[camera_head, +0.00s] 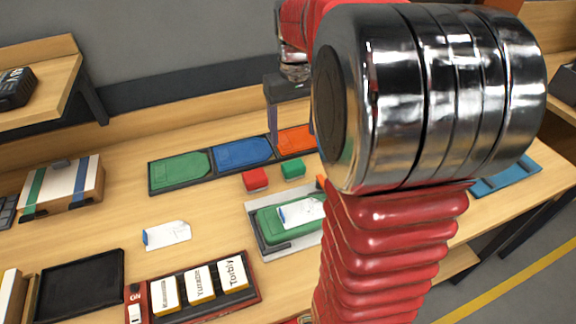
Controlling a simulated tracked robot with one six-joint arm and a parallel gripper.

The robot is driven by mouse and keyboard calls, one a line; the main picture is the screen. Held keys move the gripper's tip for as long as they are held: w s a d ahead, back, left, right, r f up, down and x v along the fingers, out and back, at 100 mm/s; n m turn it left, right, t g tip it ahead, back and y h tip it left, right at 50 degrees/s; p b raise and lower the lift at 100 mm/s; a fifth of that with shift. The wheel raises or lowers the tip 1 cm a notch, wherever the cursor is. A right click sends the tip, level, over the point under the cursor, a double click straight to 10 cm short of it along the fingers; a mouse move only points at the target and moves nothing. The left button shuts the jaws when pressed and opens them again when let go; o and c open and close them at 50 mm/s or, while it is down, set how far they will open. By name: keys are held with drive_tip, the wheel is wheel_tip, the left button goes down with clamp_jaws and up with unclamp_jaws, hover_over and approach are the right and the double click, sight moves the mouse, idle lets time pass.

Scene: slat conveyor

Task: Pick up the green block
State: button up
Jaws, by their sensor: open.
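A small green block (293,169) sits on the wooden table, close to the right of a red block (255,179). My gripper (291,138) points down with its two dark fingers apart and nothing between them. In the picture it is just above and beyond the green block, overlapping the blue and orange trays. The block is apart from the fingers and fully in view. My large red and chrome arm hides much of the right side, including part of a small orange item (320,182).
Green (180,169), blue (241,153) and orange (296,138) trays stand in a row behind the blocks. A green case (270,227) with a white packet (300,212) lies in front. A labelled red rack (190,288), black tray (80,287) and cardboard box (62,187) are left.

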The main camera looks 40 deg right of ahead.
sight(294, 166)
drive_tip(key=shift+f, duration=4.3)
drive_tip(key=shift+s+f, duration=0.15)
drive_tip(key=shift+f, duration=2.45)
drive_tip(key=shift+c, duration=0.2)
drive_tip(key=c, duration=1.1)
drive_tip(key=shift+r, duration=0.15)
wheel_tip(294, 166, up, 10)
drive_tip(key=shift+f, duration=0.1)
